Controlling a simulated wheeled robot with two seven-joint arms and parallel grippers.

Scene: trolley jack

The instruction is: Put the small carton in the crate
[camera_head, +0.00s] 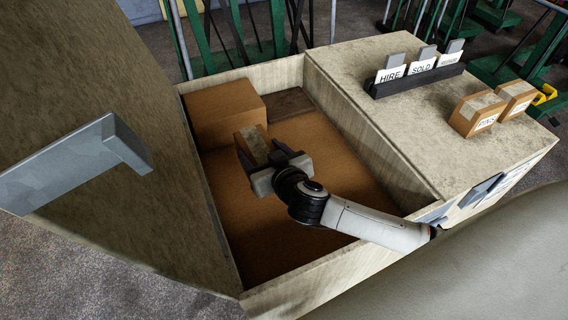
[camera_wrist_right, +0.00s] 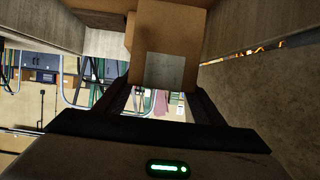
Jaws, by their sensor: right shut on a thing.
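A small brown carton (camera_head: 252,143) with a grey label strip is between the fingers of my right gripper (camera_head: 262,160) in the head view. The gripper is shut on it, inside the walls of a wooden crate (camera_head: 390,160). The carton and its grey label also show between the fingers in the right wrist view (camera_wrist_right: 168,45). I cannot tell whether the carton touches the crate's floor. My left gripper is not in view.
A larger brown carton (camera_head: 224,112) sits in the crate's far left corner, next to a dark brown flat piece (camera_head: 288,104). On the top at right are a dark holder (camera_head: 418,80) with several cards, including HIRE and SOLD, and two small labelled cartons (camera_head: 478,112). A grey bracket (camera_head: 75,165) stands at left.

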